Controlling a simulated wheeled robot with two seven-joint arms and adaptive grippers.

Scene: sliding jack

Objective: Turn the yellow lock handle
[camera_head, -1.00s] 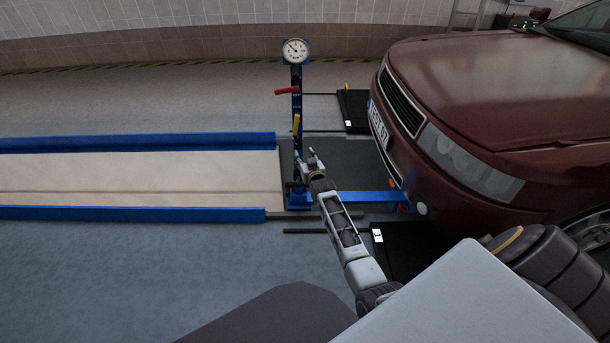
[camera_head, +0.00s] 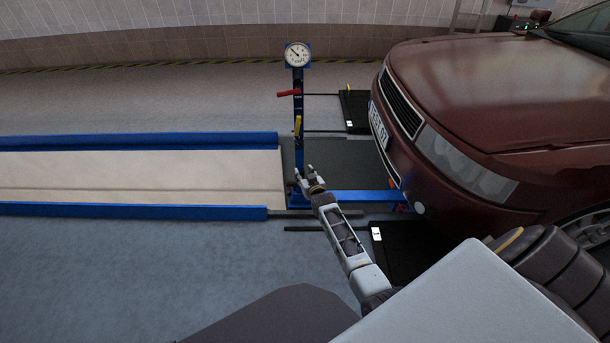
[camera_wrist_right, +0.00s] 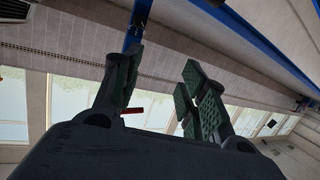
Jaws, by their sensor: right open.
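The yellow lock handle (camera_head: 297,125) stands roughly upright on the blue post (camera_head: 298,154) of the jack in the head view. I cannot make it out in the right wrist view. My right gripper (camera_head: 303,170) is open and empty, below the yellow handle in the picture and close to the lower post. Its two spread fingers (camera_wrist_right: 162,65) show in the right wrist view, with the blue post (camera_wrist_right: 137,28) behind the left finger. My left gripper is not in view.
A red handle (camera_head: 288,93) and a round gauge (camera_head: 297,54) sit higher on the post. The dark red car (camera_head: 480,95) stands to the right, above black pads (camera_head: 405,250). Blue rails (camera_head: 130,211) run to the left. The grey floor at the lower left is clear.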

